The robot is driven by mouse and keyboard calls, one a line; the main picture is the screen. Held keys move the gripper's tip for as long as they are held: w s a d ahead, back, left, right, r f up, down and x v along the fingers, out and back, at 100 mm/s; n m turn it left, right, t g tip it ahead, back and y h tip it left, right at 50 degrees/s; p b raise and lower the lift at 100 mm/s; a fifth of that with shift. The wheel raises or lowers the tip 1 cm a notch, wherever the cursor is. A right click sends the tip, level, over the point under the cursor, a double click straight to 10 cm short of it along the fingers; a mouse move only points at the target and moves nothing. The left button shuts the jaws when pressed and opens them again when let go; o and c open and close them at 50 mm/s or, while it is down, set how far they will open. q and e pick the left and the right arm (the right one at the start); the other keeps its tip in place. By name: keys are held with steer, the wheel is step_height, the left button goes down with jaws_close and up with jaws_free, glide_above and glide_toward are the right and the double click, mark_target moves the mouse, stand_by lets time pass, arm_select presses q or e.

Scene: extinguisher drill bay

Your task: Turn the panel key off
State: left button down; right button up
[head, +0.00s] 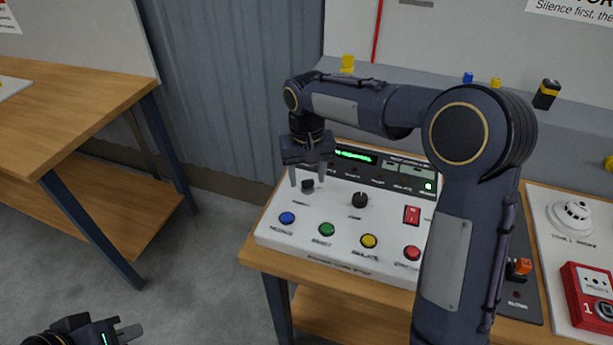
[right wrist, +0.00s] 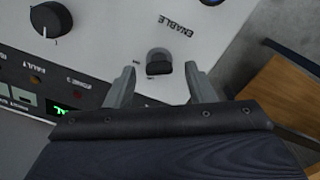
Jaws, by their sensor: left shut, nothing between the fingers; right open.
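The white control panel (head: 285,235) stands on a wooden bench. Its small dark panel key (head: 307,186) is at the upper left of the panel, by a label reading ENABLE in the right wrist view, where the key (right wrist: 159,63) also shows. My right gripper (head: 307,178) points down over the key, open. In the right wrist view its fingertips (right wrist: 159,72) lie on either side of the key, with gaps; I cannot tell how far above the panel they are. My left gripper (head: 127,331) is shut and empty at the bottom left, away from the panel.
A black knob (head: 360,200) sits right of the key. Blue (head: 287,218), green (head: 326,229), yellow (head: 369,241) and red (head: 412,253) buttons line the front. A red rocker switch (head: 412,214) is further right. My right arm hides part of the panel.

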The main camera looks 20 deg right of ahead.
steer(key=shift+f, duration=0.55)
steer(key=shift+c, duration=0.3)
steer(key=c, duration=0.9)
steer(key=shift+c, duration=0.2)
